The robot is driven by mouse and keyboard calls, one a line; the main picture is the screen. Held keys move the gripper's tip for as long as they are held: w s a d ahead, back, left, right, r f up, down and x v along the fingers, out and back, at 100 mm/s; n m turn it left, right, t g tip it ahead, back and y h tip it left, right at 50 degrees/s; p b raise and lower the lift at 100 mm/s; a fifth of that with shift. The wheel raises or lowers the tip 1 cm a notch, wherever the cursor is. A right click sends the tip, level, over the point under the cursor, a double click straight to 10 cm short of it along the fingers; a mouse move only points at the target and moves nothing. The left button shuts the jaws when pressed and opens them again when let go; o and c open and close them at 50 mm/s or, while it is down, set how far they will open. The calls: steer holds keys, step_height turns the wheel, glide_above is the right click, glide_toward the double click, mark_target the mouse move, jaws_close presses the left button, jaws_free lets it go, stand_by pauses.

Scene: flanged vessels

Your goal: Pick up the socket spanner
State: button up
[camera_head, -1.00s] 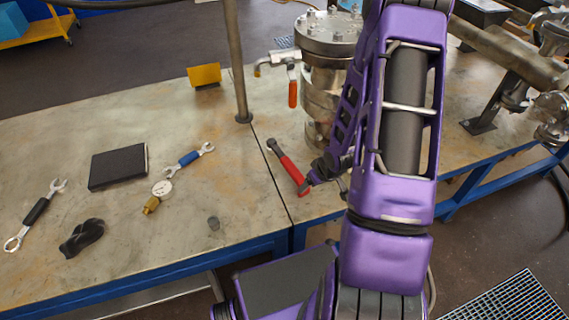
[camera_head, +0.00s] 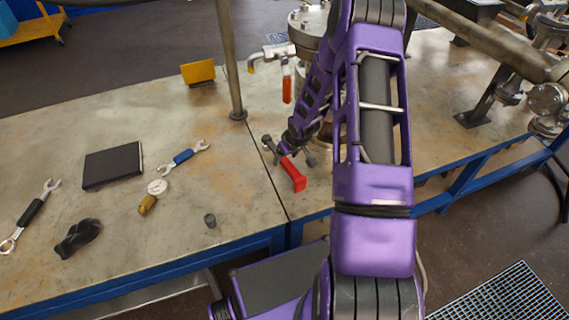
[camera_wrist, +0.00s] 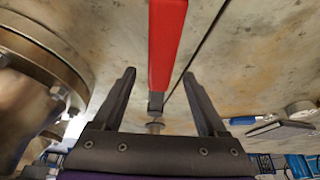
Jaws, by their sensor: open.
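The socket spanner (camera_head: 293,174) lies on the metal bench, its red handle pointing toward the front edge. My gripper (camera_head: 291,158) is over its dark shaft end, which it partly hides in the head view. In the wrist view the red handle (camera_wrist: 166,42) runs up the picture, with the short dark shaft and round end below it. The open fingers of my gripper (camera_wrist: 159,76) appear on either side of the spanner, with clear gaps to both. I cannot tell how high the fingers are above the bench.
A flanged vessel (camera_wrist: 35,65) stands close on the left in the wrist view. A vertical post (camera_head: 231,70) rises behind the spanner.

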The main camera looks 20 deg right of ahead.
steer(key=shift+x, duration=1.15)
jaws_close()
